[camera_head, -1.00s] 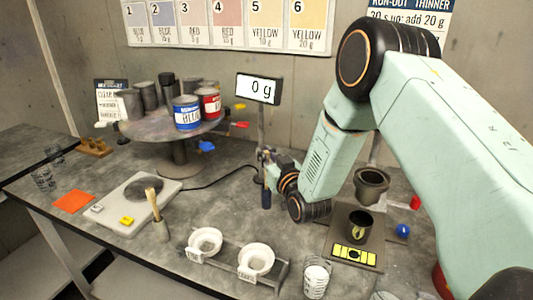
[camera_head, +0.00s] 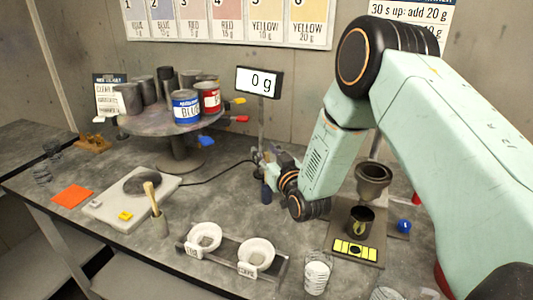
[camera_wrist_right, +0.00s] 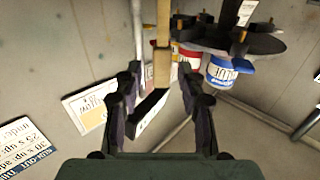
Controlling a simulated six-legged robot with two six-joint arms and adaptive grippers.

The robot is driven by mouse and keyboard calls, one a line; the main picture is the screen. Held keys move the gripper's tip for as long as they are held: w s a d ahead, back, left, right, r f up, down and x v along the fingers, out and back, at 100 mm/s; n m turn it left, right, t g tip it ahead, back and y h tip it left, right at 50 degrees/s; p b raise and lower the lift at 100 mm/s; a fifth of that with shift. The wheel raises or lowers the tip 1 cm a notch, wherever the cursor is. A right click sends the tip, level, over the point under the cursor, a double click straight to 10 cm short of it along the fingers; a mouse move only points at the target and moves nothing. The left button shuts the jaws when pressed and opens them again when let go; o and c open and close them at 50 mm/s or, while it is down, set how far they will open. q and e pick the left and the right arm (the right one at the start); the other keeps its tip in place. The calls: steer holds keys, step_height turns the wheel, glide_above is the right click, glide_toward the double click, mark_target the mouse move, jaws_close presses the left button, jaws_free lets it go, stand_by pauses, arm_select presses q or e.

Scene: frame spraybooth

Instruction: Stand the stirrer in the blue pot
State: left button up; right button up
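The blue pot (camera_head: 186,109) stands on the raised round turntable, beside a red pot. It also shows upside down in the wrist view (camera_wrist_right: 221,72). Another wooden stick (camera_head: 151,195) leans in a small grey holder at the bench front. My left gripper is out of view.
The turntable (camera_head: 140,123) also bears a red pot (camera_head: 210,98) and several dark cans. A display (camera_head: 258,82) reading 0 g stands on a post. A scale (camera_head: 115,208), a rack of white cups (camera_head: 222,255) and a funnel stand (camera_head: 373,180) crowd the bench.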

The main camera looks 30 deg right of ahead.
steer(key=shift+s+r, duration=0.1)
steer(key=shift+s, duration=0.05)
stand_by(0.3)
steer(key=s+p, duration=0.3)
steer(key=s, duration=0.7)
steer(key=shift+a, duration=0.3)
steer(key=shift+w, duration=0.15)
